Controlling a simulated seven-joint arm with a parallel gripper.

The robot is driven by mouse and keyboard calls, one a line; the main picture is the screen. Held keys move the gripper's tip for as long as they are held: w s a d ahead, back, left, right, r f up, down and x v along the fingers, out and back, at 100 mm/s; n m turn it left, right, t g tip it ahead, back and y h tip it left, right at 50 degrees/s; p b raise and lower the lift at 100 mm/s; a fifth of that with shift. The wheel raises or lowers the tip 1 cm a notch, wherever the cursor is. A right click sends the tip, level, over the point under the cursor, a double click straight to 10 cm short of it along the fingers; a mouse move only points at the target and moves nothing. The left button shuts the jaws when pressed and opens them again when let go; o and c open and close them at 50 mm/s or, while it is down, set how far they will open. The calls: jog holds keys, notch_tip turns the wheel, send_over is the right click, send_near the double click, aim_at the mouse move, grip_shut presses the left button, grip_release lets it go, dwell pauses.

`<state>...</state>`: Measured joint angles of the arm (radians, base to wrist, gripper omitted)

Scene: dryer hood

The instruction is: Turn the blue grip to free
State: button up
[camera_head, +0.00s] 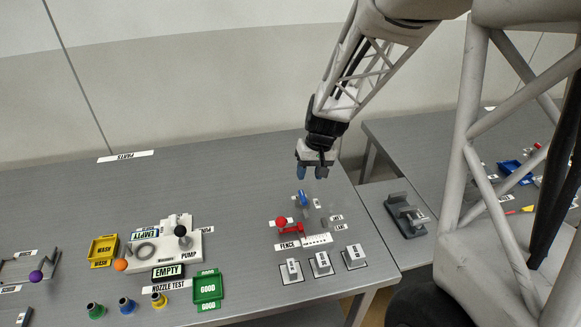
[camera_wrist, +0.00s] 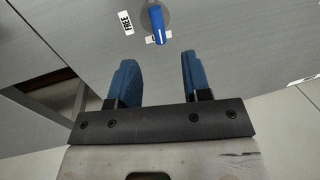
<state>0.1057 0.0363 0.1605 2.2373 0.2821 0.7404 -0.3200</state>
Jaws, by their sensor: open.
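The blue grip (camera_head: 302,197) sits on a grey table near the right end. In the wrist view the blue grip (camera_wrist: 157,24) lies on a round grey base, with its narrow end over a small white label (camera_wrist: 150,40) whose text I cannot read. The FREE label (camera_wrist: 126,22) is to the left of the grip, apart from it. My gripper (camera_head: 311,174) is above and behind the grip in the head view, not touching it. In the wrist view its two blue fingers (camera_wrist: 160,72) are apart with nothing between them.
A red-handled fixture (camera_head: 290,228) and several labelled blocks (camera_head: 321,263) stand in front of the grip. A white pump unit (camera_head: 190,250) and a green GOOD tray (camera_head: 208,289) are to the left. A grey fixture (camera_head: 408,217) stands beyond the table's right edge.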

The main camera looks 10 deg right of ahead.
aim_at(303, 194)
jog(key=shift+w+d+f, duration=0.1)
jog(key=shift+w+f, duration=0.35)
jog(key=shift+f, duration=0.2)
jog(key=shift+a+f, duration=0.25)
jog(key=shift+f, duration=1)
jog(key=shift+a+f, duration=0.25)
jog(key=shift+f, duration=1.05)
jog(key=shift+a+f, duration=0.25)
jog(key=shift+f, duration=1)
grip_shut()
